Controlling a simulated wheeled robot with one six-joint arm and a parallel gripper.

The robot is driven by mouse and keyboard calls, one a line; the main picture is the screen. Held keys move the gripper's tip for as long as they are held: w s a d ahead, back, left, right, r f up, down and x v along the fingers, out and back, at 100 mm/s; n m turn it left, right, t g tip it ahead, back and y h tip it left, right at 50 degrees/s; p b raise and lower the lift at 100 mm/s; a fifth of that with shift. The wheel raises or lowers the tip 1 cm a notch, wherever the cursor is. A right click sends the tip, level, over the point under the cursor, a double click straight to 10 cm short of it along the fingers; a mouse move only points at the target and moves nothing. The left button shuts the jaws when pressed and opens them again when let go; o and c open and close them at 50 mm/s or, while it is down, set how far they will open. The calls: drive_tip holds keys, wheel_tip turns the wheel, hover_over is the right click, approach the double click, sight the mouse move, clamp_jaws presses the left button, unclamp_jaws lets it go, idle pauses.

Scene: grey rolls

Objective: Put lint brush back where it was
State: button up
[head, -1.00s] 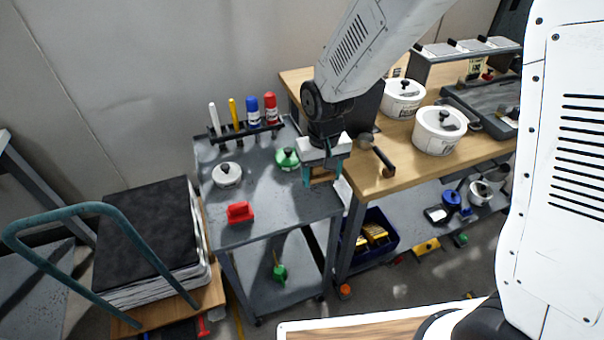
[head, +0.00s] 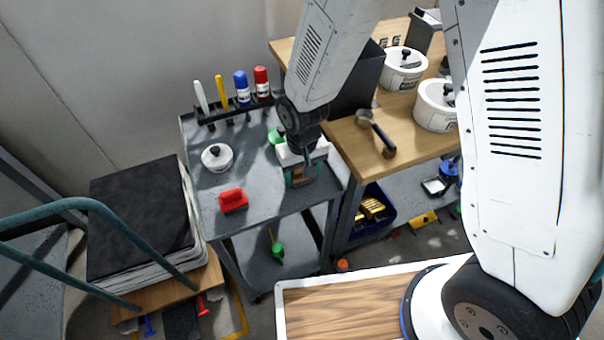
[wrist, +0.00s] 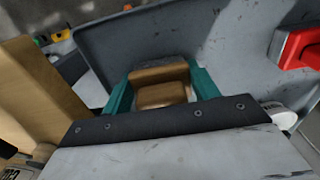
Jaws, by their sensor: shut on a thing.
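My gripper (head: 302,178) is over the right part of the grey cart's top shelf (head: 270,195). Its teal fingers are shut on a brown, wooden-looking block, which I take for the lint brush (wrist: 160,85). In the head view the brush is mostly hidden by the fingers. I cannot tell whether it touches the shelf. A red block-shaped thing (head: 233,200) lies on the shelf to the left of my gripper and also shows at the right of the wrist view (wrist: 298,45).
A wooden table (head: 410,140) with white pots adjoins on the right. The shelf's front middle is clear.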

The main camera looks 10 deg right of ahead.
drive_tip(key=shift+f, duration=0.5)
drive_tip(key=shift+f, duration=0.1)
drive_tip(key=o, duration=1)
wheel_tip(320, 180, up, 12)
drive_tip(key=shift+r, duration=0.25)
drive_tip(key=s+d+r+m+t, duration=0.1)
drive_tip(key=s+d+r, duration=0.4)
drive_tip(key=d+r, duration=0.3)
drive_tip(key=s+d+r+m, duration=0.1)
drive_tip(key=s+d+r, duration=0.4)
drive_tip(key=d+r, duration=0.3)
drive_tip(key=shift+m, duration=0.6)
drive_tip(key=shift+s+d+r, duration=0.6)
drive_tip(key=shift+s+d, duration=0.15)
drive_tip(key=shift+s, duration=0.8)
drive_tip(key=shift+s+d+r, duration=0.65)
drive_tip(key=shift+s+d, duration=0.15)
drive_tip(key=shift+s, duration=0.75)
drive_tip(key=shift+s+d+r, duration=0.6)
drive_tip(key=shift+s+d, duration=0.15)
drive_tip(key=shift+s, duration=0.8)
